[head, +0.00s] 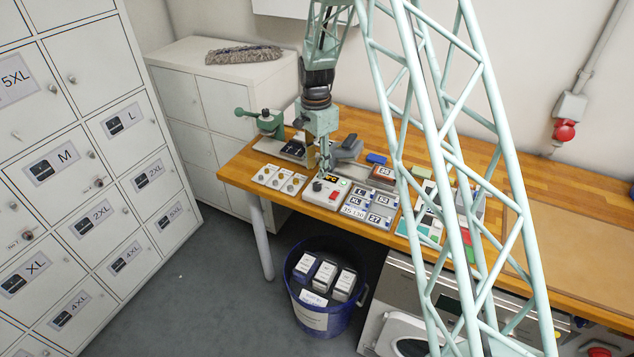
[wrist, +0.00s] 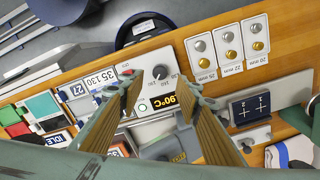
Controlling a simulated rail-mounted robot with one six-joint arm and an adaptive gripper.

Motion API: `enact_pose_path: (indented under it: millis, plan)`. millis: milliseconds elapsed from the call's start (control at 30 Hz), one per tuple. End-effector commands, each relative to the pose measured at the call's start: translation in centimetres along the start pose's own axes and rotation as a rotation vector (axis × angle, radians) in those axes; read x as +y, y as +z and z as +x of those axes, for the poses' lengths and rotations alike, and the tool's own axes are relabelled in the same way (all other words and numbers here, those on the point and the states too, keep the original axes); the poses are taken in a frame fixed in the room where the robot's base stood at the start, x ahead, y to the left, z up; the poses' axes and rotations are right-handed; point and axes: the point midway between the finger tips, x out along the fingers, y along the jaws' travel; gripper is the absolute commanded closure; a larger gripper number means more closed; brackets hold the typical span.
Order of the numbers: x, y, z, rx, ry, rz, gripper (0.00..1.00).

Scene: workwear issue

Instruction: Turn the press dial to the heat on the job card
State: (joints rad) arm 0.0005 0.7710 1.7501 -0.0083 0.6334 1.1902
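The press dial is a dark round knob (wrist: 160,72) on a light grey control box (head: 320,203), with scale marks around it. Beside it an orange-on-black display (wrist: 163,102) shows a °C reading, partly hidden by a finger. My gripper (head: 325,172) is over the control box at the bench's front. In the wrist view its two wooden-looking fingers (wrist: 158,84) are apart and empty, with the dial showing between and just beyond the tips. I cannot tell how far above it they are. A label reading 35 130 (head: 354,212) lies right of the box; no job card is clearly identifiable.
Three cards with round studs (head: 280,179) lie left of the box. Number tiles (head: 379,218) lie to its right. A green clamp-like tool (head: 268,121) stands at the bench's left end. A blue bin (head: 294,290) is on the floor below. Lockers fill the left.

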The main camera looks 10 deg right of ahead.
Motion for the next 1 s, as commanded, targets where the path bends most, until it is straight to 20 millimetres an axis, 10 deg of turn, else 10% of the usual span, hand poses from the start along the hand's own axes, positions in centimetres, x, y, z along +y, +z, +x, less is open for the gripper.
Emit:
enact_pose_path:
  millis: [1000]
  plan:
    - [0.0, 0.0, 7.6, 0.0, -0.001, 0.0, 0.68]
